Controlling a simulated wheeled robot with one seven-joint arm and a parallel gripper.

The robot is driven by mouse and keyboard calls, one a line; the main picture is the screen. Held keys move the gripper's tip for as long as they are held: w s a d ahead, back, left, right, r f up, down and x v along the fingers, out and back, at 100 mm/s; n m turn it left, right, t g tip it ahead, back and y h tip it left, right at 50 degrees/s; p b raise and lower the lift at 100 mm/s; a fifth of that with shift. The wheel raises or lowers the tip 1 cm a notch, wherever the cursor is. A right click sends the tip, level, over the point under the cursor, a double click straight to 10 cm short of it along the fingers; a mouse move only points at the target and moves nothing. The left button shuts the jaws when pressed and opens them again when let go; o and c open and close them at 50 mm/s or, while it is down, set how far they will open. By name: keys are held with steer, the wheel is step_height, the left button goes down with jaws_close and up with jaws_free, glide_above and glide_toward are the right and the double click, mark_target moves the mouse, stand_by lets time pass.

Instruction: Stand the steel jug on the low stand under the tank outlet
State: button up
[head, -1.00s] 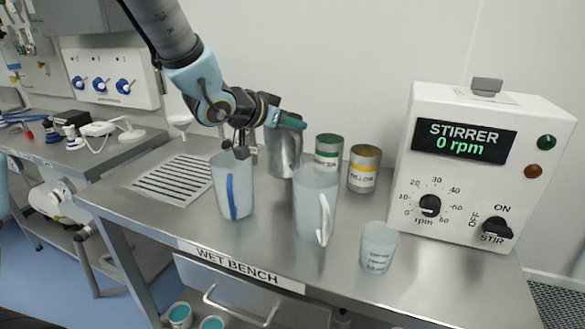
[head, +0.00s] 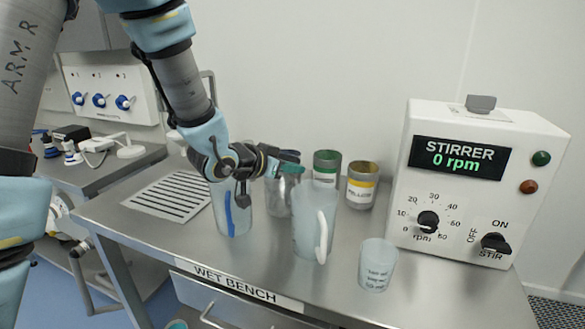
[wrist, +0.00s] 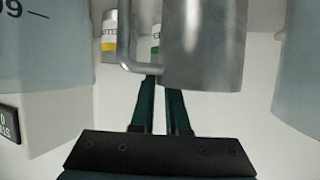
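The steel jug (head: 281,199) is at the middle of the bench, behind and between two translucent jugs. In the wrist view, which looks upside down, its body (wrist: 205,40) and bent handle (wrist: 125,45) show close up. My gripper (head: 287,165) is at the jug's top. In the wrist view its two green fingers (wrist: 160,95) lie close together, and their tips are hidden at the rim and handle. The gripper looks shut on the jug, though the contact is hidden. I cannot tell whether the jug's base touches the bench. I cannot make out the tank outlet or low stand.
Translucent jugs (head: 233,212) (head: 308,225) stand close on both sides, and a small beaker (head: 377,266) stands at the front. Green (head: 326,165) and yellow (head: 362,186) tins are behind. The stirrer box (head: 470,185) blocks the right. The slotted grating (head: 165,197) at left is clear.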

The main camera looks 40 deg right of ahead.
steer(key=o, duration=0.4)
